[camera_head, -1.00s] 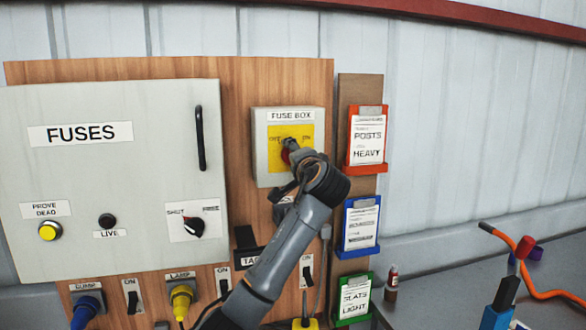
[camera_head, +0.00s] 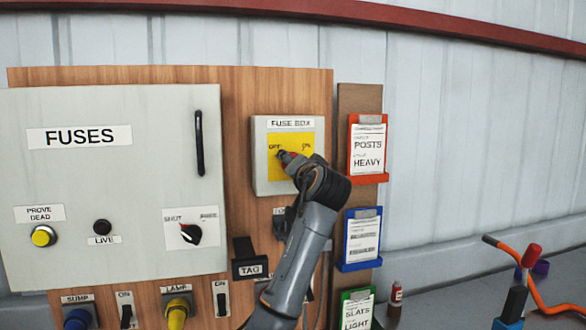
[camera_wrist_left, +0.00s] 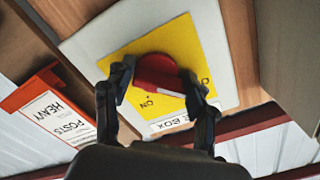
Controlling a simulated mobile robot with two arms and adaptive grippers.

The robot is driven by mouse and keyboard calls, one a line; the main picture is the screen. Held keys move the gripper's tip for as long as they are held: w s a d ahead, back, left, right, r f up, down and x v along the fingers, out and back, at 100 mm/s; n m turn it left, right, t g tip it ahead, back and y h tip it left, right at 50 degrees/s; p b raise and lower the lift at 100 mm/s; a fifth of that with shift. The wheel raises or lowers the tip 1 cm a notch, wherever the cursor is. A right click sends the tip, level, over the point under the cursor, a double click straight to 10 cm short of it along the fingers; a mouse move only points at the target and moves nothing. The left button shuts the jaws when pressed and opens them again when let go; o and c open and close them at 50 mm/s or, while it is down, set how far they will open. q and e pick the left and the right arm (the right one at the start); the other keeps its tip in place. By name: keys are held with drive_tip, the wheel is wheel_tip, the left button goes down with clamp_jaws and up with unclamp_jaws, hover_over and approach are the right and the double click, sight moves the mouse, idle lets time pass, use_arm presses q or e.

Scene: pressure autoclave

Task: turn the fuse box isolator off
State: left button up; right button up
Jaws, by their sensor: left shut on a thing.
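The fuse box (camera_head: 262,172) is a light grey box with a yellow plate (camera_head: 305,142) marked OFF at left and ON at right. Its red isolator knob (camera_head: 284,156) is partly hidden by my left gripper (camera_head: 294,163), and its visible red end lies toward OFF. In the left wrist view the red knob (camera_wrist_left: 158,70) sits between the two black fingers of my left gripper (camera_wrist_left: 160,85), which is shut on it. A white mark on the knob points between the ON and the partly hidden OFF lettering there. My right gripper is not in view.
The grey FUSES cabinet (camera_head: 120,190) with its black handle stands left of the fuse box. Orange (camera_head: 382,178) and blue (camera_head: 345,266) card holders hang close at the right. A black TAG holder (camera_head: 243,251) and switches sit below.

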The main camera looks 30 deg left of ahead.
use_arm(q)
drive_tip(key=shift+r, duration=0.1)
drive_tip(key=o, duration=1.1)
drive_tip(key=shift+s, duration=0.1)
drive_tip(key=v, duration=1.2)
drive_tip(key=shift+a, duration=0.1)
